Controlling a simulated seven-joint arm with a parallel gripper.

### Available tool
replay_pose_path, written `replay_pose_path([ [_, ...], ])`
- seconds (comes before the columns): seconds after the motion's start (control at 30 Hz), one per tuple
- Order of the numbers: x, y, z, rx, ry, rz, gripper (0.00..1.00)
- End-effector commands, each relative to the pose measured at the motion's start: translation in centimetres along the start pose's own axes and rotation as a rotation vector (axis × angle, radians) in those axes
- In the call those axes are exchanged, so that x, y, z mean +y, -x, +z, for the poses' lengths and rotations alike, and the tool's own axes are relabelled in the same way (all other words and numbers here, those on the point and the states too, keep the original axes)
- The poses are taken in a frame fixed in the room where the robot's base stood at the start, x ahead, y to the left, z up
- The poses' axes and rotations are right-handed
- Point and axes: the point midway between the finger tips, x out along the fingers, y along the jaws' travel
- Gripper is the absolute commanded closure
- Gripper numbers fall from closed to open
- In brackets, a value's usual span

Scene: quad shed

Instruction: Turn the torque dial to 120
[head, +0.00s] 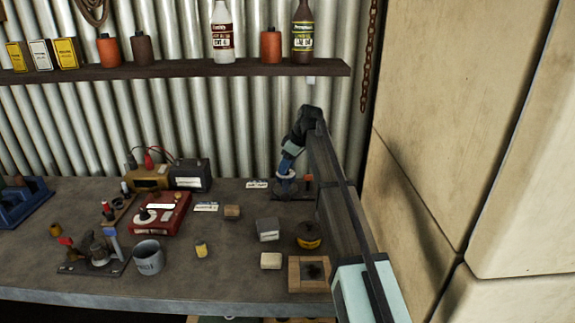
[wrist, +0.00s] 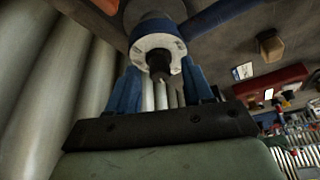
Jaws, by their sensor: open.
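What looks like the torque dial is a pale ring with a dark centre knob (wrist: 158,60), seen between my fingers in the wrist view. The dial's setting is not readable.
A small label (head: 257,184) lies left of the dial. A red box with a dial (head: 160,213), a grey block (head: 268,229), a yellow-black round tin (head: 309,236) and a metal cup (head: 149,257) stand on the bench. The corrugated wall is close behind, and a shelf (head: 180,71) hangs above.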

Motion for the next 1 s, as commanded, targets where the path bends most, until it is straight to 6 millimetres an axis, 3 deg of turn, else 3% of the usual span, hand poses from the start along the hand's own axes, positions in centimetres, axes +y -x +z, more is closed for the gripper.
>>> replay_pose_path([
  [0.2,0.00,-0.01,0.00,0.000,0.000,0.000,0.50],
  [0.73,0.01,0.01,0.01,0.000,0.000,0.000,1.00],
  [1.0,-0.06,0.01,0.04,0.000,-0.016,0.007,1.00],
])
